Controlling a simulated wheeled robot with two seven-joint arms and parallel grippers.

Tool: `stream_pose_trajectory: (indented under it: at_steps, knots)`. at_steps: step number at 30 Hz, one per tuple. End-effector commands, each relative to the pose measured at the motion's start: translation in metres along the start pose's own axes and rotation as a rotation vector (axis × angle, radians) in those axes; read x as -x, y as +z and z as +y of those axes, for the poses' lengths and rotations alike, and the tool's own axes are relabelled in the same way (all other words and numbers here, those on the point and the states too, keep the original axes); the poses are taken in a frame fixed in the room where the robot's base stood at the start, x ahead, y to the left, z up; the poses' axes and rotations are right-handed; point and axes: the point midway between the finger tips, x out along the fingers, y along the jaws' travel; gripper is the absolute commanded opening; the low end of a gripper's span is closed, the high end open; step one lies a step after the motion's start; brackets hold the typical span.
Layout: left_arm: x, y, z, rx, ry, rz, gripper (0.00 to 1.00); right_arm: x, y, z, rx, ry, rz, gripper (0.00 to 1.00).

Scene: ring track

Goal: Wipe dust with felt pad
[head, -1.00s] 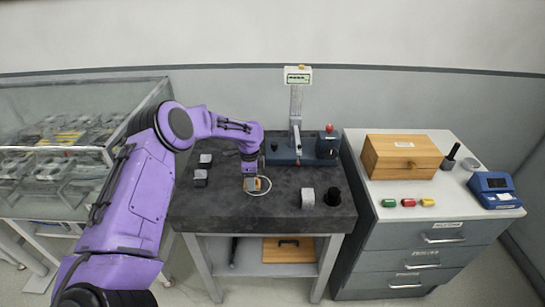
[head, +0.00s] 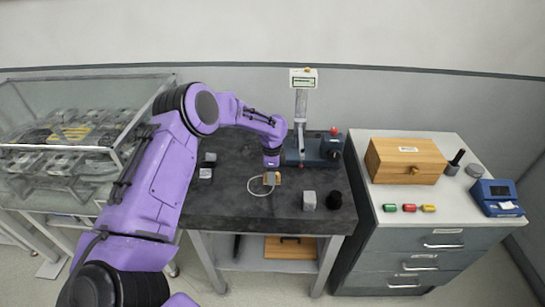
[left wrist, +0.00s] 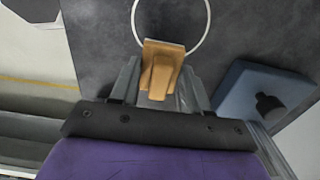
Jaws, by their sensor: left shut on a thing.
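My left gripper (head: 270,177) is low over the dark worktop (head: 235,207) and shut on a small tan pad with a raised grip (head: 277,178). In the left wrist view the pad (left wrist: 162,62) sits between the two grey fingers (left wrist: 160,92). A thin white ring outline (head: 251,190) is marked on the worktop; the pad is over its right side. It also shows in the left wrist view (left wrist: 204,32), partly cut off. Whether the pad touches the worktop is unclear. I cannot make out dust. My right gripper is not in view.
A blue-grey stand (head: 295,155) with a display is at the back. A grey cube (head: 309,200) and a black cylinder (head: 334,199) stand to the right; small grey blocks (head: 206,173) to the left. A drawer cabinet (head: 420,245) adjoins on the right.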

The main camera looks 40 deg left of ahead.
Motion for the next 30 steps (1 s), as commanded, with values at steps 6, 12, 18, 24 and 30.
stream_pose_trajectory:
  at_steps: [6,12,18,24,30]
  knots:
    - [0.025,0.003,0.0,0.003,-0.001,0.0,0.17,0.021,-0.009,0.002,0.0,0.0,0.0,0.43]
    - [0.04,0.004,-0.001,0.005,-0.002,0.002,0.17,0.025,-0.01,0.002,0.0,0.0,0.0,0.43]
    - [0.045,0.004,0.0,0.005,-0.001,0.001,0.17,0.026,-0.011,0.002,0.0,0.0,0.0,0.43]
    - [0.045,0.004,0.0,0.005,-0.001,0.001,0.17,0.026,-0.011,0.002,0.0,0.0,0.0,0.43]
    - [0.045,0.004,0.0,0.005,-0.001,0.001,0.17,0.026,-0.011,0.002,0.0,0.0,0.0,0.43]
